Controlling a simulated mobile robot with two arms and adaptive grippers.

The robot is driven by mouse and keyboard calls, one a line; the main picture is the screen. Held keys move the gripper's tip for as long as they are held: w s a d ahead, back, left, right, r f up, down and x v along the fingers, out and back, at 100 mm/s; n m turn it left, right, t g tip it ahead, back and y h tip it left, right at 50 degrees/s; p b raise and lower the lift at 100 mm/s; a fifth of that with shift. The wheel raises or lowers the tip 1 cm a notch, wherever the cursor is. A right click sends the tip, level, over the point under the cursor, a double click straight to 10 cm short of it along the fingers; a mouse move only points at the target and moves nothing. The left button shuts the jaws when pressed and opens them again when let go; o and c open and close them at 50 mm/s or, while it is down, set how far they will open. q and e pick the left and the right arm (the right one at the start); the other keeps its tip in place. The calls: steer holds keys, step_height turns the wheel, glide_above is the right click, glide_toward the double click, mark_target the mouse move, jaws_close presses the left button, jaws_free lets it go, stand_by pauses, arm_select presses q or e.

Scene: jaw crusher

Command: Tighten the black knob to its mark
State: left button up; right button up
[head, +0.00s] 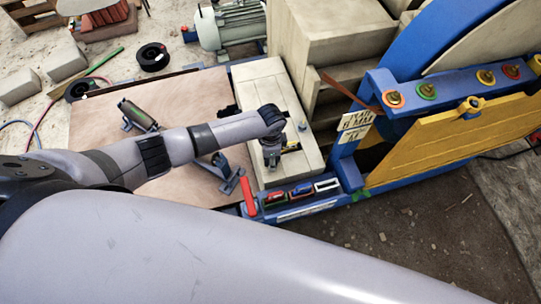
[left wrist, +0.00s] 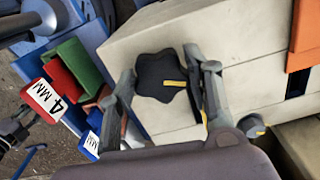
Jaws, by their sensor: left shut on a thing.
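The black lobed knob (left wrist: 156,72) sits on a pale block face in the left wrist view, with a yellow line on its top pointing toward the right finger. My left gripper (left wrist: 166,75) has one finger on each side of the knob and is shut on it. A second short yellow line shows beside the right finger, lower down; I cannot tell how well it lines up with the knob's line. In the head view my left gripper (head: 271,160) reaches down over the pale block (head: 265,85), and the knob is hidden.
Coloured size blocks, one red block (left wrist: 43,98) marked "4 MM", lie beside the pale block. A red handle (head: 248,196) stands near the blue frame (head: 350,175). A yellow panel (head: 450,140) is on the right. The wooden board (head: 95,125) is partly clear.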

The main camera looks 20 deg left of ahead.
arm_select(q)
steer(key=shift+m, duration=0.5)
steer(key=o, duration=1.1)
steer(key=shift+o, duration=0.2)
step_height(320, 180, up, 12)
stand_by(0.5)
